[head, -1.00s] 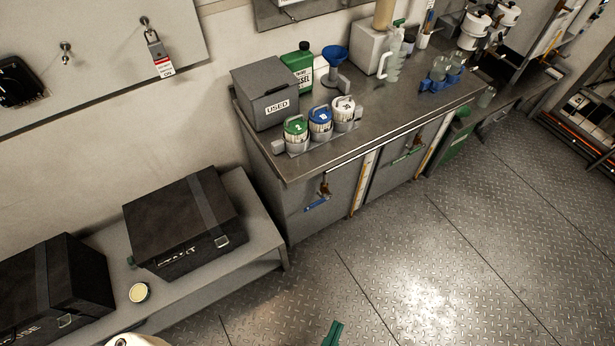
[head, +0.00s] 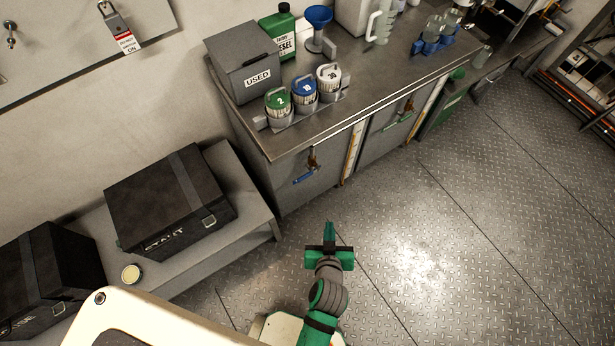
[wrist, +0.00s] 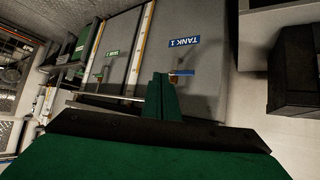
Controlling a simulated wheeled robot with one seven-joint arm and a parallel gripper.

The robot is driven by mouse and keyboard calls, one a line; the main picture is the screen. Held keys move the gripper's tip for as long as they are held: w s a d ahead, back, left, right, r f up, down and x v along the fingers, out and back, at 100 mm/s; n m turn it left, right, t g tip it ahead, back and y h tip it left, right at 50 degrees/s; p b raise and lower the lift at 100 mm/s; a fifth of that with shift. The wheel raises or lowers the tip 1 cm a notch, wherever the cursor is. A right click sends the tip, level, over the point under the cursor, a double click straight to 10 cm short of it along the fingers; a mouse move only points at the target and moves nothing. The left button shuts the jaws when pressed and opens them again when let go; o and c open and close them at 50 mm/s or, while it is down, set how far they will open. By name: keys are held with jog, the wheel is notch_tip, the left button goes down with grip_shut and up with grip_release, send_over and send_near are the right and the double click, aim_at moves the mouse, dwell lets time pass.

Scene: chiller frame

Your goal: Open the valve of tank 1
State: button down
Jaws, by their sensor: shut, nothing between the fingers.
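The tank 1 valve shows in the head view as a brass body with a blue lever (head: 304,179) on the front of the left grey tank (head: 270,168). In the wrist view the blue lever (wrist: 183,72) lies just beyond my fingertips, near the blue TANK 1 label (wrist: 184,42), which appears upside down. My green gripper (head: 330,232) is in front of and below the valve in the head view, over the floor. Its fingers (wrist: 160,82) are together with nothing between them. They partly cover the valve in the wrist view, and I see no clear contact.
A second valve with a green lever (head: 397,121) is on the tank to the right. Yellow-edged level gauges (head: 352,152) stand beside the tanks. A low bench (head: 248,205) with black cases (head: 168,200) is at left. The metal floor (head: 450,250) at right is clear.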

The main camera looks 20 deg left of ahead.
jog(key=w+a+r+n+g+y, duration=0.2)
jog(key=w+a+n, duration=0.15)
jog(key=w, duration=0.35)
jog(key=w+a+r+n+g+y, duration=0.2)
jog(key=w+a+n+g+y, duration=0.15)
jog(key=w, duration=0.35)
send_over(308, 175)
jog(key=s, duration=0.2)
notch_tip(308, 175, down, 7)
jog(key=f, duration=0.2)
jog(key=h, duration=0.1)
jog(key=shift+s+d+f+t, duration=0.2)
jog(key=shift+d+f+t, duration=0.15)
jog(key=shift+f, duration=0.75)
jog(key=shift+s+a+f, duration=0.1)
